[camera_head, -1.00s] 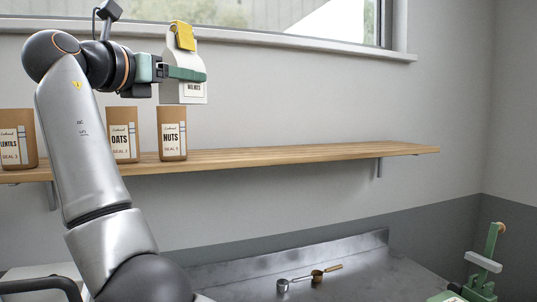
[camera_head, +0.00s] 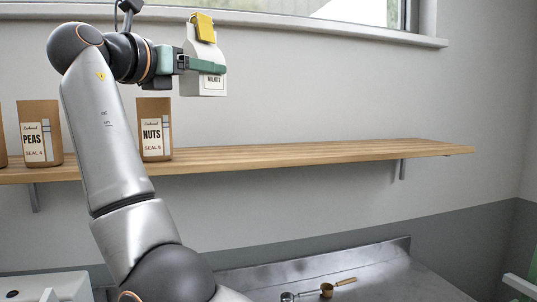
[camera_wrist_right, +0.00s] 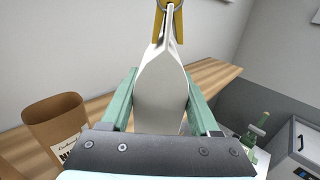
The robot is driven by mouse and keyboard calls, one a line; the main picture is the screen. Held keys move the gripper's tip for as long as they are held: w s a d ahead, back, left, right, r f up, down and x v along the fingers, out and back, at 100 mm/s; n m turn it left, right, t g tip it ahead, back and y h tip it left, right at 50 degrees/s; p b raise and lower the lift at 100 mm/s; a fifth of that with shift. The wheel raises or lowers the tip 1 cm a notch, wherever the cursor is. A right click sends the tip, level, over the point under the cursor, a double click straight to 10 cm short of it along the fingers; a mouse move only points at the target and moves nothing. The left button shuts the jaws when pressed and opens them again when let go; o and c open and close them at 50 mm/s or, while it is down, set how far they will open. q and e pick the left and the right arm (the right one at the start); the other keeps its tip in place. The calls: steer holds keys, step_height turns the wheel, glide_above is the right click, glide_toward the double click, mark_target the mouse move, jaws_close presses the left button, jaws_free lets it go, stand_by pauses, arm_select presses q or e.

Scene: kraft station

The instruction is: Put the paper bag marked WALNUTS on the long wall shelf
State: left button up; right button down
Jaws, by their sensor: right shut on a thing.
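The white paper bag marked WALNUTS (camera_head: 207,83), with a yellow clip on its folded top, is held upright in the air above the long wooden wall shelf (camera_head: 320,155). My right gripper (camera_head: 207,66) is shut on it, with green fingers on both sides of the bag. In the right wrist view the bag (camera_wrist_right: 160,95) stands between the fingers, and the shelf (camera_wrist_right: 212,74) shows behind it. The bag appears higher than the brown NUTS bag (camera_head: 154,130) and to its right. My left gripper is not in view.
A brown PEAS bag (camera_head: 41,133) stands left on the shelf; my arm hides part of the row. The shelf right of NUTS is clear. The window sill (camera_head: 330,31) runs above. Below are a metal worktop (camera_head: 385,275) and measuring scoops (camera_head: 327,290).

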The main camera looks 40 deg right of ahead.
steer(key=shift+w+d, duration=0.1)
steer(key=shift+d, duration=0.3)
steer(key=w+d+f, duration=0.1)
steer(key=d+f, duration=0.1)
steer(key=d, duration=0.2)
steer(key=w+d+f, duration=0.1)
steer(key=d+f, duration=0.2)
steer(key=w+d+f, duration=0.1)
steer(key=d+f, duration=0.2)
steer(key=d, duration=0.1)
steer(key=shift+w+d+f+p, duration=0.1)
steer(key=shift+w+d+p, duration=0.05)
steer(key=shift+d+p, duration=0.15)
steer(key=shift+w+d+f, duration=0.1)
steer(key=shift+d+f, duration=0.25)
steer(key=shift+f, duration=0.15)
steer(key=f, duration=0.3)
steer(key=shift+w+d+f, duration=0.1)
steer(key=shift+d, duration=0.15)
steer(key=shift+f, duration=0.15)
